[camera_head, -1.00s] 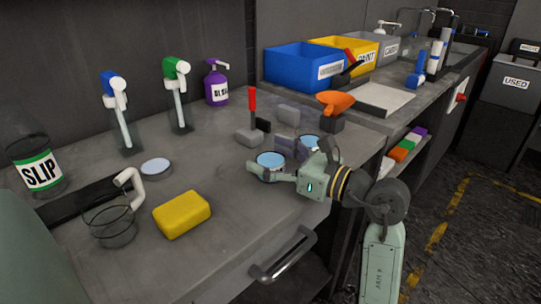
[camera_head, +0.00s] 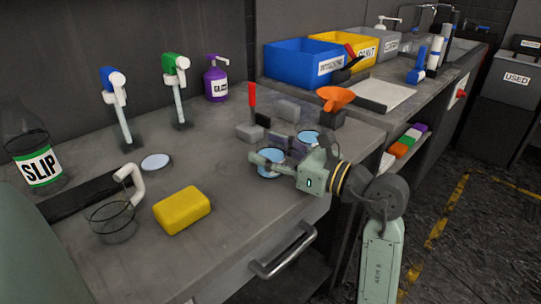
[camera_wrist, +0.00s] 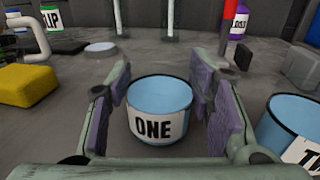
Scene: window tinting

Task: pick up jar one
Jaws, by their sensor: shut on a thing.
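Jar one (camera_wrist: 160,100) is a short light-blue jar with a dark rim and a white label reading "ONE". It stands upright on the grey bench in the wrist view. No lift off the bench can be made out.
A second blue jar (camera_wrist: 289,130), its label partly cut off, stands close to my right finger. A yellow sponge (camera_head: 182,210) and a clear mug (camera_head: 109,217) are to the left.

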